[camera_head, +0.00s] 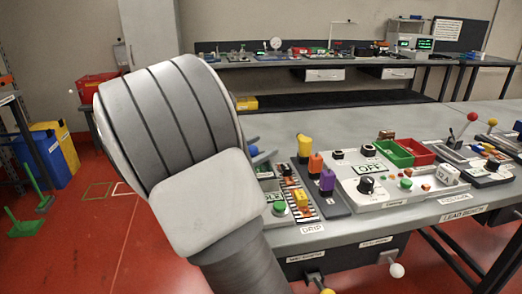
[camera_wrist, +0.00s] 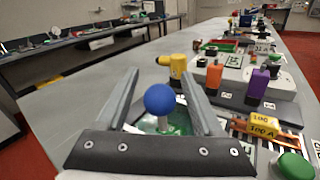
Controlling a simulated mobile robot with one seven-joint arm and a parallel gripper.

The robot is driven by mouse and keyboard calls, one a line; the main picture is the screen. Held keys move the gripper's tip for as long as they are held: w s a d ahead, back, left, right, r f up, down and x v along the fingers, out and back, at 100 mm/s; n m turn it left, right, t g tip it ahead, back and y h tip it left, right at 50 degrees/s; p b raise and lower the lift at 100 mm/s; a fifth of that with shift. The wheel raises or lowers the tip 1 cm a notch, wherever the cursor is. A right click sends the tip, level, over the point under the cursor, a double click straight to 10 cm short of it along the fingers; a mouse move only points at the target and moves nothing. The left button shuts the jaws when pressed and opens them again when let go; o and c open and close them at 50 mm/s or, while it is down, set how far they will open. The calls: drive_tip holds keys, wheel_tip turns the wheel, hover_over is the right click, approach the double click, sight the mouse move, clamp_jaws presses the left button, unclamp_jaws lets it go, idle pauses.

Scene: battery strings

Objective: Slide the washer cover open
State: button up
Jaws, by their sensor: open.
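A blue ball knob (camera_wrist: 160,99) on a short pale stem stands between the two fingers of my gripper (camera_wrist: 160,76) in the wrist view. The fingers are open, one on each side of the knob, with a gap to both; I cannot tell their exact depth relative to it. Under the knob is a green surface (camera_wrist: 146,124) in a pale frame, mostly hidden by my gripper. I cannot tell for certain that this is the washer cover. In the head view the blue knob (camera_head: 254,150) shows just right of my arm, which hides the gripper and most of that station.
To the right stand a yellow handle (camera_head: 304,146), a purple block (camera_head: 327,180), an orange block (camera_head: 315,163) and a green push button (camera_wrist: 296,166). A control box (camera_head: 385,187) marked OFF lies beyond. The bench top left of the knob (camera_wrist: 85,98) is clear.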

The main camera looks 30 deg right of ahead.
drive_tip(key=shift+w+d, duration=0.1)
drive_tip(key=shift+d, duration=0.2)
clamp_jaws()
idle(1.3)
